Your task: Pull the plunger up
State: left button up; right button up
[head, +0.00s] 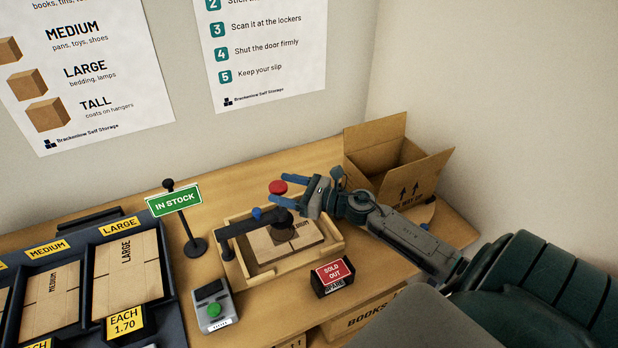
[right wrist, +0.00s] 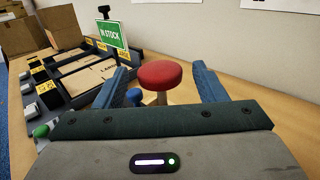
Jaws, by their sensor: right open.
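The plunger's red round knob (head: 278,187) sits on top of a short post, above a dark arm over the wooden tray (head: 239,269) on the counter. In the right wrist view the red knob (right wrist: 160,74) and its light stem stand between my fingers. My right gripper (head: 279,189) comes in from the right, its blue fingers open on both sides of the knob. No contact with the knob is visible in the right wrist view. A flat carton (head: 262,247) lies in the tray under the dark arm. My left gripper is not in view.
A green IN STOCK sign (head: 173,200) stands left of the tray. A grey device with a green button (head: 212,308) and a SOLD OUT sign (head: 333,271) are in front. An open carton (head: 375,155) stands behind my right arm. A carton rack (head: 127,275) fills the left.

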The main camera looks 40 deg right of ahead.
jog(key=v, duration=0.8)
jog(key=shift+s, duration=0.3)
jog(key=shift+d, duration=0.2)
jog(key=shift+a, duration=0.1)
dwell(0.4)
